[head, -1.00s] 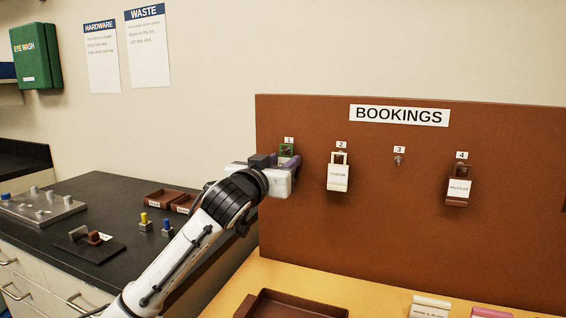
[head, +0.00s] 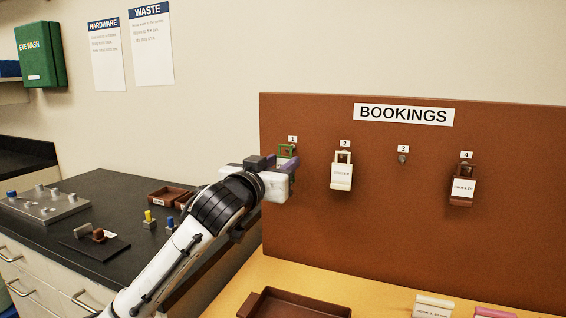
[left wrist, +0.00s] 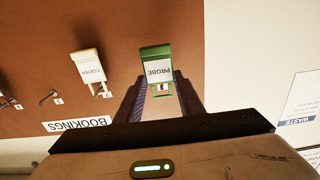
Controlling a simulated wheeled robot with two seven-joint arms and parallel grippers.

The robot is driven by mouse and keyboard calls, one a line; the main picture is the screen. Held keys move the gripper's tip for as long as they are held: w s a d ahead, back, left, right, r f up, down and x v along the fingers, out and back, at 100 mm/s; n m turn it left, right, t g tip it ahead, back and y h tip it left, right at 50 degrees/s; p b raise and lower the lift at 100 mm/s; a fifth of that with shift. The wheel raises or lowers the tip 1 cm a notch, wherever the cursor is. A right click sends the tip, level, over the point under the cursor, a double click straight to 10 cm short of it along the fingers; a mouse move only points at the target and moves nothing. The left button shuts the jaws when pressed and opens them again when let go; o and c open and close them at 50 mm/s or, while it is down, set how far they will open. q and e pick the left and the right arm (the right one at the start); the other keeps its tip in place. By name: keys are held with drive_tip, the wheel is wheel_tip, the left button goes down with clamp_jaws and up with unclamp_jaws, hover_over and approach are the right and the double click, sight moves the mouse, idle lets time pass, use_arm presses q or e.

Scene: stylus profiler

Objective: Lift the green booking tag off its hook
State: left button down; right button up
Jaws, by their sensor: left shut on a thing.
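The green booking tag (head: 285,151) is at position 1 on the brown board, with its open loop showing below the number. In the left wrist view it shows as a green block with a white "PROBE" label (left wrist: 158,69). My left gripper (head: 285,166) is shut on this tag, with a finger on each side of it in the left wrist view (left wrist: 160,90). The gripper hides the tag's lower part in the head view. The hook end shows near the loop; I cannot tell whether it still passes through. My right gripper is not in view.
A white tag (head: 342,174) hangs at position 2 and a brown tag (head: 463,186) at position 4. Hook 3 (head: 403,158) is bare. The board's lower face is clear.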

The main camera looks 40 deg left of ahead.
use_arm(q)
drive_tip(key=shift+v, duration=2.6)
